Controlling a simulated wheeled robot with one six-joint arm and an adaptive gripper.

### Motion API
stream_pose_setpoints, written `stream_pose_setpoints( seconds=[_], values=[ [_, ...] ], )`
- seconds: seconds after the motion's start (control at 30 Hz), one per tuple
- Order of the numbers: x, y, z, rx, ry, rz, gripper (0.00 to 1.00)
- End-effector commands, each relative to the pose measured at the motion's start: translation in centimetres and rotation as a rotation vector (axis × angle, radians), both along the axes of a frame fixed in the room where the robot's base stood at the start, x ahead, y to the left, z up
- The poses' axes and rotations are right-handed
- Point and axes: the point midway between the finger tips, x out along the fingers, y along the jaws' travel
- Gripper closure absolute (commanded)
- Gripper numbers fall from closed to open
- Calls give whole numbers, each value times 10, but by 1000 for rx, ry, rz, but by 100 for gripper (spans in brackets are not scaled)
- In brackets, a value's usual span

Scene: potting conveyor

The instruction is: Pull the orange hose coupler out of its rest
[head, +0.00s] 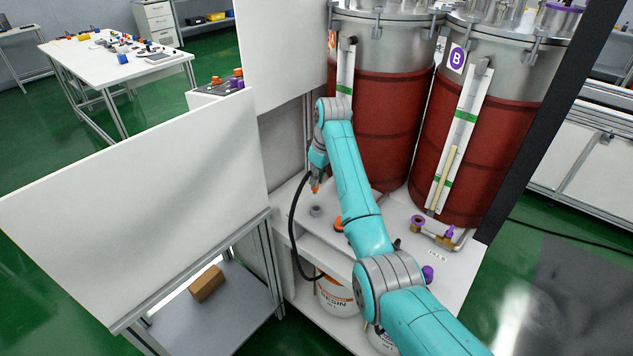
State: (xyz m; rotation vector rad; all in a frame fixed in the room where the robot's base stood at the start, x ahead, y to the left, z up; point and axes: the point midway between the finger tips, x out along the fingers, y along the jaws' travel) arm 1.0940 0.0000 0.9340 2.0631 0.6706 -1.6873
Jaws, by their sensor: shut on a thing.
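My gripper (316,176) is in the head view, left of the red tanks, pointing down over the white shelf. It is small and partly hidden by my own arm. It is shut on the orange hose coupler (315,188), whose orange tip shows below the fingers. A black hose (293,225) runs from the coupler in a wide arc to the left and down to the shelf front. A small grey round holder (316,210), which looks like the rest, stands on the shelf just below the coupler. The tip appears apart from it, with a small gap.
An orange ring-like part (339,224) lies right of the holder, close to my arm. Two red tanks (455,140) with pipes stand behind. A purple-ended fitting (418,224) is at the right. A white panel (140,205) bounds the left. A resin bucket (337,296) stands below.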

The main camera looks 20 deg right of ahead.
Motion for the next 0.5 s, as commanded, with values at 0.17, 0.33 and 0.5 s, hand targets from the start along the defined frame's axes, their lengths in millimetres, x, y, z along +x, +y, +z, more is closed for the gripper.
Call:
stream_pose_setpoints(
  seconds=[0.17,0.33,0.5],
  values=[
    [1,0,13,0,-1,0,100],
    [0,0,25,0,-2,0,100],
    [0,0,35,0,-2,1,100]
  ],
)
